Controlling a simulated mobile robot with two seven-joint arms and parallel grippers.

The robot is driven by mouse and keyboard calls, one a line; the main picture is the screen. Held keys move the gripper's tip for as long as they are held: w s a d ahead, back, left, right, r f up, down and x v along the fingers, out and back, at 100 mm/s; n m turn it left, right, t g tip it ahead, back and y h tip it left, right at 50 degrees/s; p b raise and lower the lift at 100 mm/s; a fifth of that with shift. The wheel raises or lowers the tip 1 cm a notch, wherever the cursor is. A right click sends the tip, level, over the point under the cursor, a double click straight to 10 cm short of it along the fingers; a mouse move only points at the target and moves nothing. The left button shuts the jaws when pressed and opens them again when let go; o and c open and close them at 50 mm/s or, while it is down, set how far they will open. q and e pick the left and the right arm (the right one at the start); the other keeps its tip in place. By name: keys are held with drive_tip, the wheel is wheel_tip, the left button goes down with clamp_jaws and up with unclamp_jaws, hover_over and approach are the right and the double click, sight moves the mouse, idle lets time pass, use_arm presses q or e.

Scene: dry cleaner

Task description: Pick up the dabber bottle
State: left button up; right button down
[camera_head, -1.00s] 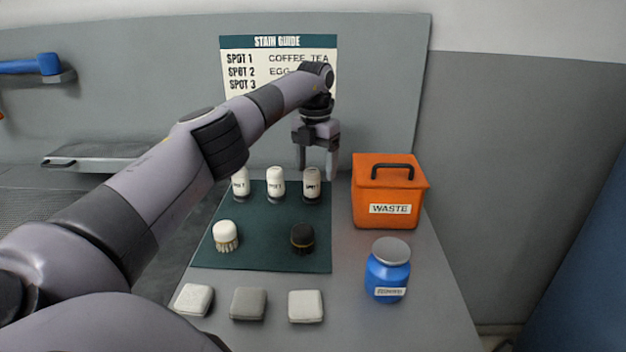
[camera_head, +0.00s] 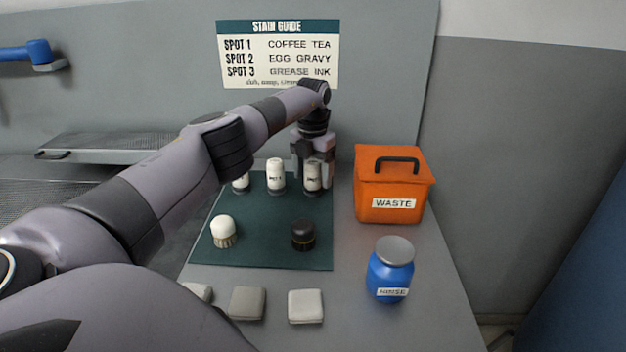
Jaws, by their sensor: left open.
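Three white dabber bottles stand upright in a row at the back of a dark green mat (camera_head: 265,225): the left one (camera_head: 241,183), the middle one (camera_head: 275,174) and the right one (camera_head: 312,176). Their labels are too small to read surely. My left gripper (camera_head: 312,182) points down at the right bottle. It is open, with one finger on each side of that bottle, whose top is partly hidden by the gripper. I cannot tell whether the fingers touch it. My left forearm partly covers the left bottle. My right gripper is not in view.
An orange waste bin (camera_head: 392,187) stands right of the bottles. A blue jar (camera_head: 390,270) is in front of it. A white brush (camera_head: 223,231) and a dark brush (camera_head: 303,235) stand on the mat. Pale pads (camera_head: 305,306) lie along the front. A stain guide (camera_head: 279,55) hangs behind.

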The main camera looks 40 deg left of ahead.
use_arm(q)
drive_tip(key=c, duration=1.2)
drive_tip(key=shift+o, duration=0.2)
